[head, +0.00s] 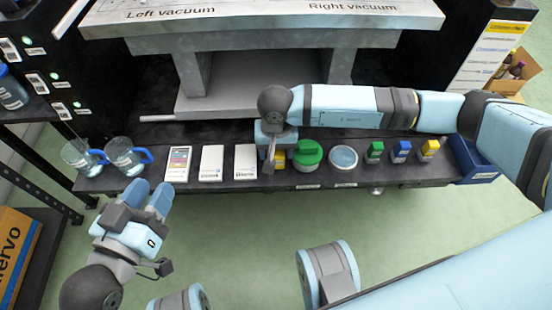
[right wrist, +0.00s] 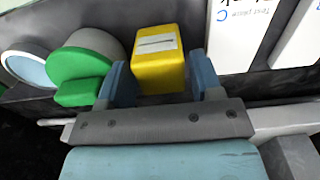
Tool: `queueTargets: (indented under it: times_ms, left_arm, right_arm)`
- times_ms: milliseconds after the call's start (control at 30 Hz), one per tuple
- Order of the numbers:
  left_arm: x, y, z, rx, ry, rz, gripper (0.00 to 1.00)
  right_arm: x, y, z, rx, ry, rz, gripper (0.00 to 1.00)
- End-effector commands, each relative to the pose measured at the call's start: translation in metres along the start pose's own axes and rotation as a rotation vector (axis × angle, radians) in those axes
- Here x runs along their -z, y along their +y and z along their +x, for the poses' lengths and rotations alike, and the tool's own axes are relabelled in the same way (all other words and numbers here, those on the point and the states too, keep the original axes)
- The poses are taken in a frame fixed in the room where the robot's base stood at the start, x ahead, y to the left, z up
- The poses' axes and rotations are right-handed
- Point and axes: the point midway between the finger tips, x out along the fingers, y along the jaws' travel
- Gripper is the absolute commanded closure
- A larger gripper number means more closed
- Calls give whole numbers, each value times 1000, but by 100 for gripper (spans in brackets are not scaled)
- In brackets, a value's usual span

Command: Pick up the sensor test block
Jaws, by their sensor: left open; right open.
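A yellow block (right wrist: 157,60) with a white label, seemingly the sensor test block, stands on the dark shelf. In the right wrist view it sits between the two blue fingers of my right gripper (right wrist: 161,78), which is open around it. In the head view my right gripper (head: 271,150) hangs over the shelf and hides most of the yellow block (head: 280,158). My left gripper (head: 148,196) is open and empty, in front of the shelf over the floor.
Beside the block stand a green-lidded jar (head: 307,153) and a round dish (head: 343,157) on one side, white boxes (head: 245,161) on the other. Small ink bottles (head: 400,150), a blue bin (head: 473,163) and blue-handled beakers (head: 122,154) share the shelf (head: 215,183).

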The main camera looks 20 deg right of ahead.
Motion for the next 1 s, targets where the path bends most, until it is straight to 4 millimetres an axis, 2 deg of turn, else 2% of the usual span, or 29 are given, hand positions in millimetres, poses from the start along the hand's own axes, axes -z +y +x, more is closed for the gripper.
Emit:
queueTargets:
  times_ms: [67, 267, 433, 767, 867, 1000]
  left_arm:
    - [-1, -2, 1, 0, 8, 16, 57]
    - [1, -1, 1, 0, 10, 19, 57]
    - [1, -1, 1, 0, 10, 18, 57]
    - [2, -1, 1, 0, 9, 16, 57]
    - [4, 0, 0, -1, 8, 11, 57]
    - [8, 2, 0, -3, 0, -9, 57]
  right_arm:
    - [0, 0, 8, 0, 0, 0, 40]
    - [0, 0, 7, 1, 0, 0, 40]
    - [0, 0, 7, 1, 0, 0, 78]
    - [0, 0, 4, 2, 1, 0, 78]
    - [1, 0, -3, 2, 2, 0, 78]
    - [1, -1, -23, 3, 2, 1, 78]
